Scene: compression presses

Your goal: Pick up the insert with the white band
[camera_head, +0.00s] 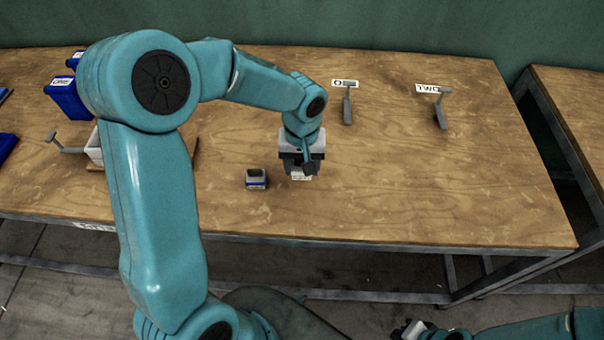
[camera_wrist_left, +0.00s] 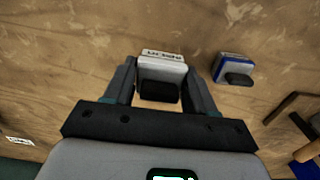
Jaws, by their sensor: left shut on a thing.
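The insert with the white band (camera_wrist_left: 161,68) is between the fingers of my left gripper (camera_wrist_left: 163,84) in the left wrist view. It has a white body with dark print and a black knob. In the head view only a bit of this white insert (camera_head: 301,177) shows under my left gripper (camera_head: 300,168), which points down at the table. The gripper is shut on it. I cannot tell if the insert touches the wood. My right gripper (camera_head: 411,329) shows only partly at the bottom edge of the head view, away from the table.
A blue-banded insert (camera_head: 256,180) stands just left of the gripper; it also shows in the wrist view (camera_wrist_left: 236,70). Lever handles (camera_head: 348,104) (camera_head: 440,110) stand at the back right. The right front of the table is clear.

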